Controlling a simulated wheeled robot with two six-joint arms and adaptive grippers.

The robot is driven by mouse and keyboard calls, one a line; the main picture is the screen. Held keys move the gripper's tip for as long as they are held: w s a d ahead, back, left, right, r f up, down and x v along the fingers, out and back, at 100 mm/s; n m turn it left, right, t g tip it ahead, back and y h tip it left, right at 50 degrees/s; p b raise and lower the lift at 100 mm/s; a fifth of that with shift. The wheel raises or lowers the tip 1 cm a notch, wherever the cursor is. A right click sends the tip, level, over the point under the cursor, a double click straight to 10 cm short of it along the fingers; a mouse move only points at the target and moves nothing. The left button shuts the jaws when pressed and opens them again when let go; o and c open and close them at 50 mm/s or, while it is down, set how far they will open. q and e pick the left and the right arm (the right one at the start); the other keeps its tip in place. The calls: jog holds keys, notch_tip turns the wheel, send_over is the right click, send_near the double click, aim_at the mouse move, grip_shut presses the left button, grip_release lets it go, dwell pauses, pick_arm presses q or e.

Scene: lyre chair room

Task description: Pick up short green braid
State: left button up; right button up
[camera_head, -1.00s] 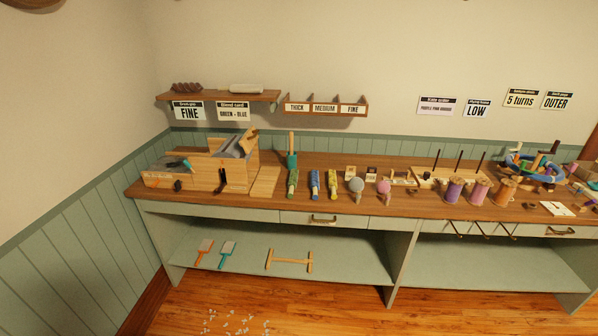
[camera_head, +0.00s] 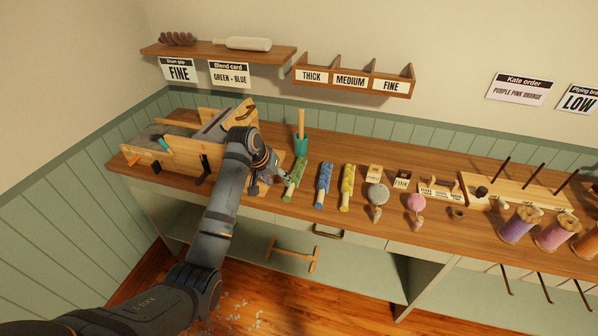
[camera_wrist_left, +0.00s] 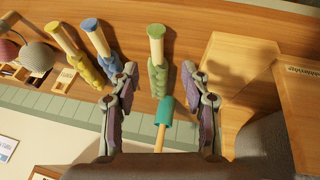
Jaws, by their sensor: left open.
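The short green braid (camera_head: 295,178) lies on the wooden bench, left of a blue braid (camera_head: 324,185) and a yellow braid (camera_head: 347,187). Each is wound on a pale wooden stick. My left gripper (camera_head: 276,168) is above the bench, just left of the green braid. In the left wrist view the open left gripper (camera_wrist_left: 161,88) has its fingers on either side of the green braid (camera_wrist_left: 158,78), which appears between and beyond the fingertips, not gripped. My right gripper is not in view.
A wooden drum carder (camera_head: 180,150) stands to the left, close to my arm. Spools stand further right.

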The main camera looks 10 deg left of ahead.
aim_at(288, 191)
pick_arm(q)
jog(key=x, duration=0.3)
jog(key=shift+w+f, duration=0.1)
jog(key=shift+w+d+f, duration=0.25)
jog(key=shift+w+f, duration=0.05)
jog(key=shift+f, duration=0.25)
jog(key=x, duration=0.4)
jog(key=shift+d, duration=0.2)
jog(key=shift+w+f, duration=0.15)
jog(key=shift+f, duration=0.05)
jog(key=shift+c, duration=0.9)
grip_shut()
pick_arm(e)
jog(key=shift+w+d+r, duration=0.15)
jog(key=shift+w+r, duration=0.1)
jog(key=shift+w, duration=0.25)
